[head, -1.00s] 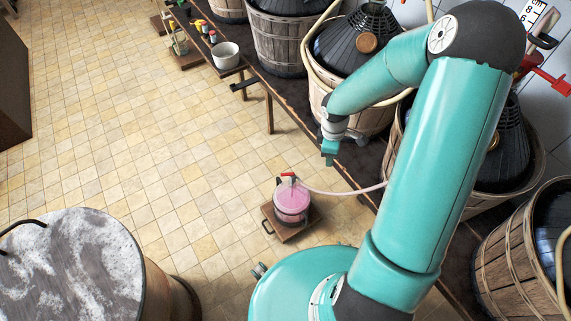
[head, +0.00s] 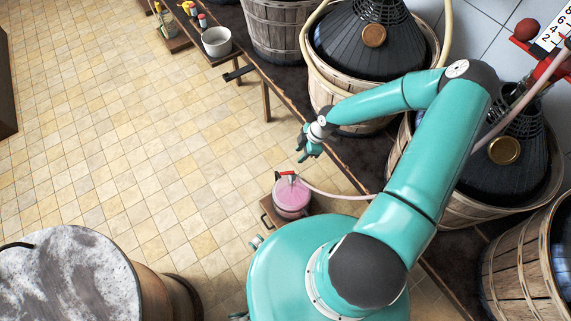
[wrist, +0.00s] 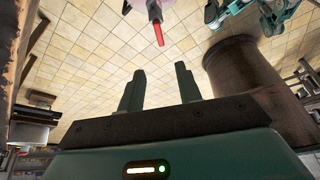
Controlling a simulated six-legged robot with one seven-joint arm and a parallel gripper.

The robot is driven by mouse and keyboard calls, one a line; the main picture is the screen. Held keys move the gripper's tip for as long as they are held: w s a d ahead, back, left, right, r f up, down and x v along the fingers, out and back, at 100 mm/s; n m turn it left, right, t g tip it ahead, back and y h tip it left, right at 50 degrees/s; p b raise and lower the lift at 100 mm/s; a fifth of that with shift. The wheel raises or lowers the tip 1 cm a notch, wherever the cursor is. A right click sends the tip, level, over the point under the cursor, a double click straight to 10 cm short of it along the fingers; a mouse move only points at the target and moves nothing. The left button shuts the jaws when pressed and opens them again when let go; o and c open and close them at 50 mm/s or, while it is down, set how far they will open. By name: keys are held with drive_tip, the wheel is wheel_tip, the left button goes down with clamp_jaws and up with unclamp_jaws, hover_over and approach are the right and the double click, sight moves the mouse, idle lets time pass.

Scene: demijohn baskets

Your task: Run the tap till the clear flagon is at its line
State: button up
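The clear flagon (head: 291,202) stands low beside the bench and shows pink liquid inside. Its fill line cannot be made out. A tap with a red lever (head: 286,174) sits at its top, and a pale pink hose (head: 335,194) runs right from it behind my arm. My gripper (head: 305,154) is just above and right of the tap, apart from it. In the wrist view my gripper (wrist: 160,88) has its two fingers spread with nothing between them. The red lever (wrist: 157,30) shows beyond the fingers, and the flagon (wrist: 141,4) is mostly cut off at the top.
A dark bench (head: 345,155) carries large demijohns in wooden baskets (head: 275,32) along the right. A barrel with a mottled top (head: 70,280) is at lower left. The tiled floor (head: 130,130) between is open.

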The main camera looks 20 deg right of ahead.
approach(284, 173)
drive_tip(key=x, duration=0.7)
drive_tip(key=shift+w+a+f, duration=0.1)
drive_tip(key=shift+f, duration=0.2)
drive_tip(key=shift+c, duration=0.2)
clamp_jaws()
